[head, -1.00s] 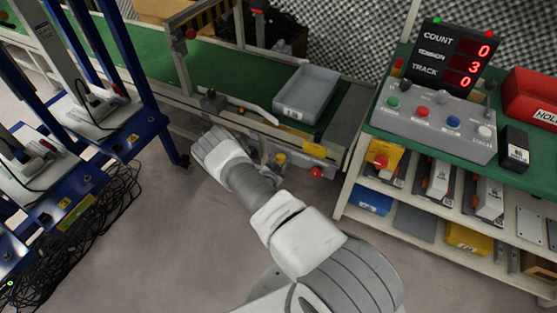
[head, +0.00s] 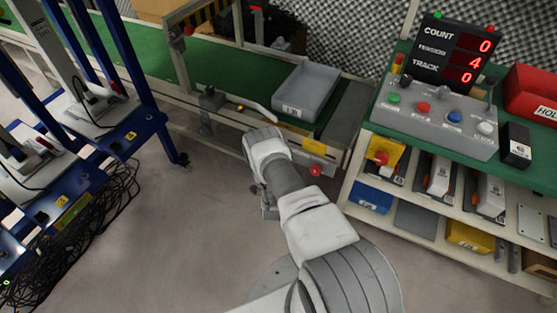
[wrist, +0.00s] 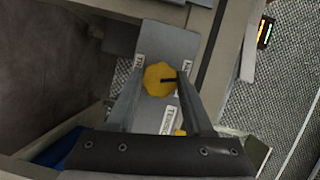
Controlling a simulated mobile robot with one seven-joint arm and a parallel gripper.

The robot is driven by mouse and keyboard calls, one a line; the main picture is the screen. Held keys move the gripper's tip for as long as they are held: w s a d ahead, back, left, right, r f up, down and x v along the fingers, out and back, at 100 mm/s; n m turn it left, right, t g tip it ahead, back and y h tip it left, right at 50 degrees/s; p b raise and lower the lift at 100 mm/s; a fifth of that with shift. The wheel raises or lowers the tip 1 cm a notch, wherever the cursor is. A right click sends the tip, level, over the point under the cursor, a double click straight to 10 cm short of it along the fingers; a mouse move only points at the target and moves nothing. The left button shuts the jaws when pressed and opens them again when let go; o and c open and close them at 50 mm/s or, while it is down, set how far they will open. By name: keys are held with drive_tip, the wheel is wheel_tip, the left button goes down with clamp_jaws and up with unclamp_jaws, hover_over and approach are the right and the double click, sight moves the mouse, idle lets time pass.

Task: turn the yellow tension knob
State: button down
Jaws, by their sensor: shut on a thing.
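The yellow tension knob (wrist: 157,79) is a scalloped disc with a dark pointer mark, on a grey plate (wrist: 165,48) with white labels. In the wrist view my gripper (wrist: 161,82) has a finger on each side of the knob and is shut on it. The pointer mark points to the right in that view. In the head view my arm hides the knob and the fingertips. The display (head: 452,50) reads COUNT 0, TENSION 4, TRACK 0.
The green conveyor (head: 228,68) carries a grey bin (head: 306,92). A red knob (head: 315,170) sits on its front side, right of my wrist. A control box (head: 435,120) stands on the right bench. Blue frames (head: 135,80) and cables are on the left. The middle floor is clear.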

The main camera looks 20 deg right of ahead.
drive_tip(key=shift+a+m+t, duration=0.1)
drive_tip(key=shift+m+t, duration=0.3)
drive_tip(key=shift+m, duration=0.4)
drive_tip(key=shift+c, duration=1.4)
unclamp_jaws()
drive_tip(key=shift+s, duration=0.1)
